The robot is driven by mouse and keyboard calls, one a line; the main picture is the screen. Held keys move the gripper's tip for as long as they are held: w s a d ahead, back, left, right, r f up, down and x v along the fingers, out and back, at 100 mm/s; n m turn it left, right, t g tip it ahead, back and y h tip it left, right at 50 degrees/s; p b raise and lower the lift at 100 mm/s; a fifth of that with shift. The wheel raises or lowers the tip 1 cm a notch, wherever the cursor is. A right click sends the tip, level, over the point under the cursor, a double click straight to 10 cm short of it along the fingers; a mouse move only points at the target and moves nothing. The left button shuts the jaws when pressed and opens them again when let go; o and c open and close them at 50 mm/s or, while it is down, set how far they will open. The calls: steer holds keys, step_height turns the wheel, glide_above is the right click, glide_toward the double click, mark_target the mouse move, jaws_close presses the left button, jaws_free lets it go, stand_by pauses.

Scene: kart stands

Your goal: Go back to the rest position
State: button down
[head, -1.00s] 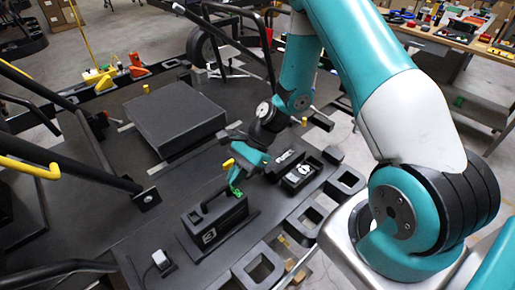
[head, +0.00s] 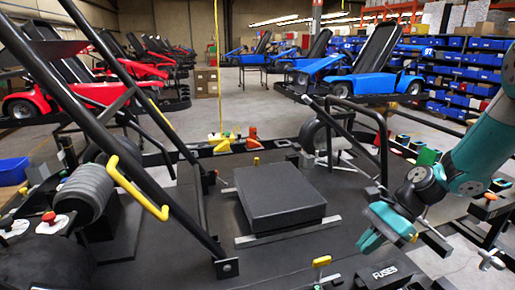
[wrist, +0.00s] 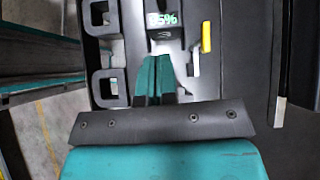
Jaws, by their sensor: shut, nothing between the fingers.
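My gripper (head: 386,228) hangs at the right of the head view, above the black kart deck (head: 160,262). It is raised clear of the deck and holds nothing. In the wrist view its two teal fingers (wrist: 154,78) lie together, shut. Beyond them is a dark device with a lit green readout (wrist: 162,19). The black box marked FUSES (head: 384,275) is partly cut off at the bottom of the head view, below my gripper.
A square black block (head: 279,195) sits mid-deck. Black frame tubes with a yellow handle (head: 135,187) rise at left. A yellow lever (wrist: 207,32) stands beside the readout. Red karts (head: 60,98) and a blue kart (head: 372,80) stand behind, with blue bins (head: 465,72) at right.

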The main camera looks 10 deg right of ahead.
steer(key=s+a+r+n+h+b, duration=0.3)
steer(key=s+a+r+n, duration=0.45)
steer(key=a+n, duration=0.4)
steer(key=s+a+r+n+t+h+b, duration=0.1)
steer(key=s+r+n, duration=0.3)
steer(key=s+n, duration=0.6)
steer(key=shift+a+n+t, duration=0.3)
steer(key=shift+a+n, duration=0.05)
steer(key=shift+a, duration=0.55)
